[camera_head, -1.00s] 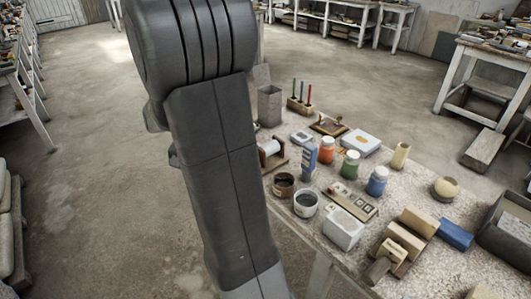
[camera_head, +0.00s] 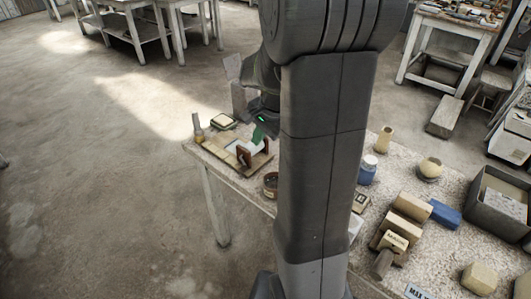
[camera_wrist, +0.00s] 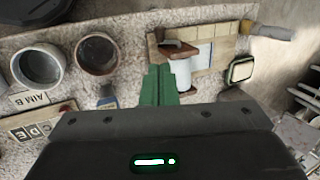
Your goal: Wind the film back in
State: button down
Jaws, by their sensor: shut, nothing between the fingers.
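The film roll (camera_head: 250,146) is a white cylinder held between dark brown wooden end pieces on a wooden board at the table's left end. A pale sheet (camera_head: 229,157), which looks like the film drawn out, lies flat on the board beside the roll. In the wrist view the white roll (camera_wrist: 182,72) sits just right of my fingers, with the pale strip (camera_wrist: 205,54) beyond it. My gripper (camera_head: 258,133) has green fingers, shut and empty, close beside the roll's end piece. The wrist view shows the fingers (camera_wrist: 158,84) together; I cannot tell whether they touch the stand.
Two round pots, a grey one (camera_wrist: 41,66) and a brown one (camera_wrist: 96,54), stand left of the fingers in the wrist view. A brush (camera_head: 198,128) and a small dark-rimmed pad (camera_head: 223,121) lie near the board. My arm hides the table's middle.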

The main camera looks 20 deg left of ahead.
aim_at(244, 168)
jog(key=x, duration=1.4)
jog(key=shift+d, duration=0.1)
jog(key=shift+f+b, duration=0.4)
jog(key=shift+b, duration=0.7)
jog(key=y+b, duration=0.1)
jog(key=b, duration=0.2)
jog(key=shift+f+t, duration=0.2)
jog(key=shift+t, duration=0.1)
jog(key=y+b, duration=0.1)
jog(key=b, duration=0.5)
jog(key=shift+s+f+t+y, duration=0.1)
jog(key=shift+f+t+y, duration=0.2)
jog(key=shift+y, duration=0.1)
jog(key=shift+r, duration=0.15)
